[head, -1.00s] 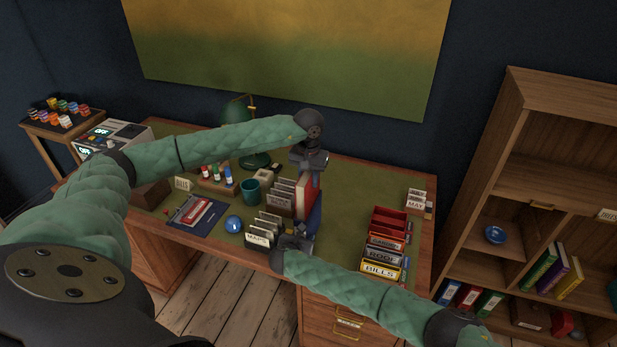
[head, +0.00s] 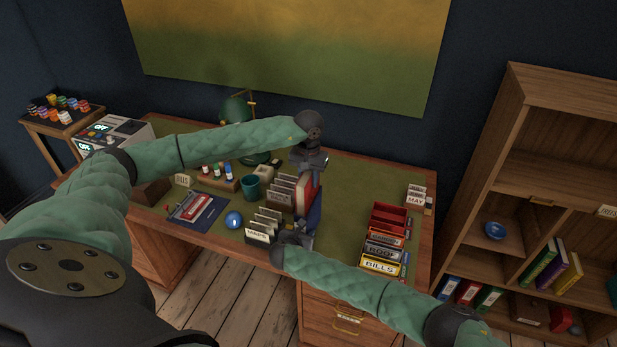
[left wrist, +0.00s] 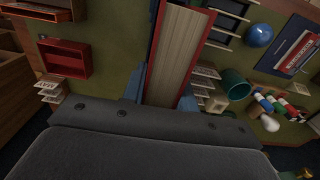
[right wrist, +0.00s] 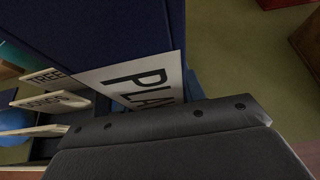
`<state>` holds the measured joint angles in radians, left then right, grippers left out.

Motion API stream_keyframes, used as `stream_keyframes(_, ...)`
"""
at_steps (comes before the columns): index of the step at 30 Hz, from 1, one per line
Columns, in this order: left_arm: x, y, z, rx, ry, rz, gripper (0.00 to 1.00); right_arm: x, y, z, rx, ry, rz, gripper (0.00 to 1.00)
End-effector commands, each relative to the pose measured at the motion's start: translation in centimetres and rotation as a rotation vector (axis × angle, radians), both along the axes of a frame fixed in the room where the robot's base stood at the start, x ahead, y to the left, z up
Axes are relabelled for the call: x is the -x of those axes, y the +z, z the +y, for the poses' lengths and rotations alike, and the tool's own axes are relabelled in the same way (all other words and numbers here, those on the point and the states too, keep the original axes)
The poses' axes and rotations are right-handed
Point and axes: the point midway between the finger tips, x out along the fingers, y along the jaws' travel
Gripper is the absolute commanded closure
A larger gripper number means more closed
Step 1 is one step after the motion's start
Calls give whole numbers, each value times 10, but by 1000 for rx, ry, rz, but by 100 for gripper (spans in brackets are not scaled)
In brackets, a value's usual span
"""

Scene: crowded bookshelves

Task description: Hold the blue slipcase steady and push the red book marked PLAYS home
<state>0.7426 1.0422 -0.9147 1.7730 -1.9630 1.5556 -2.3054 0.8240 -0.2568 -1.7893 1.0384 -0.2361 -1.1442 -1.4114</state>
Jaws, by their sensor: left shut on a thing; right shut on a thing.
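The red book (head: 302,192) stands upright on the desk, and its pale page block (left wrist: 182,50) shows between red covers in the left wrist view. My left gripper (head: 309,168) is shut on the book's far end. The dark blue slipcase (head: 315,213) is at the book's right and near side, partly hidden by my arms. In the right wrist view the slipcase (right wrist: 120,25) bears a white label (right wrist: 140,78) reading "PLA", the rest hidden. My right gripper (head: 300,243) is shut on its near end. How deep the book sits in the slipcase cannot be told.
A red tray (head: 388,217) and labelled files (head: 380,266) stand at the right. Green desktop is bare between them and the slipcase.

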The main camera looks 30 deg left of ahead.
Motion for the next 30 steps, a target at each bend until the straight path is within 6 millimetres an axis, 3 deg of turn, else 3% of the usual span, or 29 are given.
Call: stream_keyframes(30, 0, -18, 0, 1, 0, -1, 100, 0, 0, 0, 0, 0, 0, 76)
